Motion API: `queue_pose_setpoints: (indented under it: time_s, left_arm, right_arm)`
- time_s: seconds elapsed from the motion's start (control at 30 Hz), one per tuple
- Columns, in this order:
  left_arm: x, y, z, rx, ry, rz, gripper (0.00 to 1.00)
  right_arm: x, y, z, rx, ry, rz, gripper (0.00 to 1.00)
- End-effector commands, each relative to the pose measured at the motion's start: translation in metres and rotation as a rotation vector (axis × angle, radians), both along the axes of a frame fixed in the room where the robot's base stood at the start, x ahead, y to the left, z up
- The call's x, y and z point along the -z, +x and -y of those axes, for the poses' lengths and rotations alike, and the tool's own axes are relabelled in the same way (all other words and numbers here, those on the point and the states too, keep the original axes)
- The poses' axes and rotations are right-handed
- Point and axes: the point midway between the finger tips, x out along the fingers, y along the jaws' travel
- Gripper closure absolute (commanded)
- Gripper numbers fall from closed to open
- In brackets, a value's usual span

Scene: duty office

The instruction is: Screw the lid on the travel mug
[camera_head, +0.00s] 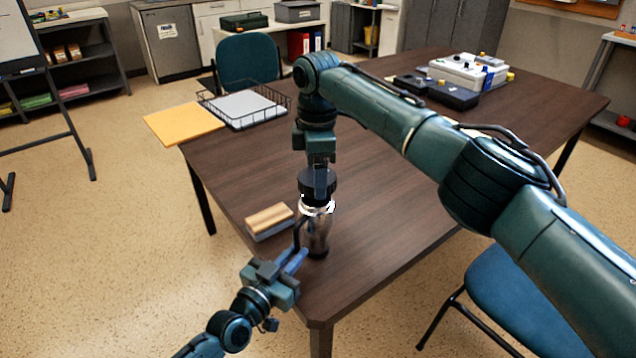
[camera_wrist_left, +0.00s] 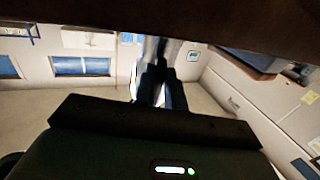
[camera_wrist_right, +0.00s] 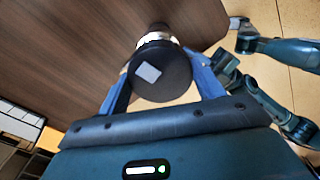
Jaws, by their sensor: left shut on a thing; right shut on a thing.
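The travel mug (camera_head: 318,238) stands upright near the front corner of the dark table, with a steel body, bright rim and dark handle (camera_head: 298,230). The black lid (camera_head: 319,184) is directly above the rim, lined up with it; I cannot tell whether it is threaded. My right gripper (camera_head: 318,178) comes from above and is shut on the lid. In the right wrist view, the lid (camera_wrist_right: 162,82) with a pale square mark sits between the blue fingers. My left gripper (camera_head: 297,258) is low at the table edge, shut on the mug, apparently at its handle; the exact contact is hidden.
A wooden-topped block (camera_head: 268,220) lies just left of the mug. A wire tray (camera_head: 278,101) and an orange folder (camera_head: 184,123) lie at the far left of the table (camera_head: 400,255). Boxed equipment (camera_head: 466,74) stands at the back right. A blue chair (camera_head: 515,300) is at the right.

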Motion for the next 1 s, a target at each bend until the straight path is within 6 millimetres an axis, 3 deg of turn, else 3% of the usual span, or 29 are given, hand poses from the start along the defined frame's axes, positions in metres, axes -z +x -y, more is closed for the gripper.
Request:
queue_pose_setpoints:
  time_s: [0.13, 0.67, 1.0]
  left_arm:
    - [0.002, 0.000, -0.001, -0.001, 0.004, -0.004, 1.00]
    - [0.003, 0.000, -0.001, 0.000, 0.005, -0.005, 1.00]
    - [0.003, 0.000, -0.001, 0.000, 0.005, -0.006, 1.00]
  right_arm:
    - [0.013, 0.002, -0.002, 0.000, 0.002, -0.001, 0.55]
    - [0.014, 0.002, -0.002, 0.000, 0.001, -0.001, 0.55]
    - [0.031, 0.002, -0.002, 0.000, 0.000, -0.002, 0.55]
